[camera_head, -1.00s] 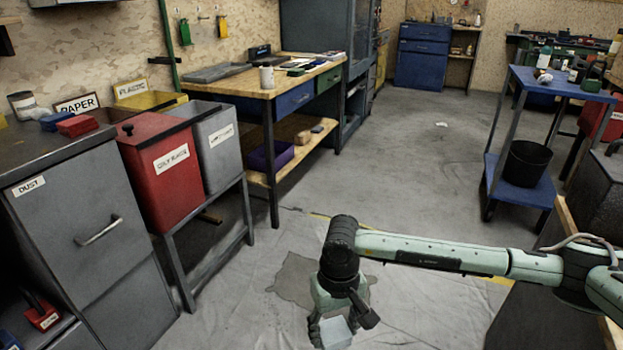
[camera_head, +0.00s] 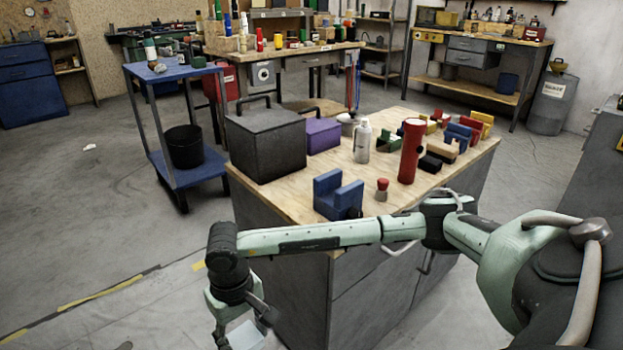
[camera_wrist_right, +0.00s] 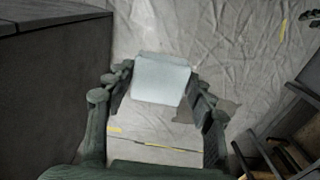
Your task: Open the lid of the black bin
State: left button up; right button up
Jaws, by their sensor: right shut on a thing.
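A black lidded box (camera_head: 266,150) with a bar handle on top, which looks like the black bin, stands on the wood-topped workbench (camera_head: 300,200). Its lid looks shut. My right gripper (camera_head: 242,334) is low in front of the bench's left side, over the floor and well apart from the box. It is shut on a pale block (camera_wrist_right: 160,80), which shows between the fingers in the right wrist view. My left gripper is in neither view.
A purple box (camera_head: 322,135), a silver bottle (camera_head: 362,142), a red cylinder (camera_head: 411,152) and a blue holder (camera_head: 338,195) share the benchtop. A blue cart (camera_head: 196,172) with a black open bucket (camera_head: 184,147) stands behind left.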

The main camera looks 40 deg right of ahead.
aim_at(269, 118)
jog(key=i+j+z, duration=0.1)
jog(key=z, duration=0.3)
jog(key=i+j+z, duration=0.1)
jog(key=j+z, duration=0.15)
jog(key=z, duration=0.15)
jog(key=i+j+z, duration=0.1)
jog(key=z, duration=0.35)
jog(key=j, duration=0.05)
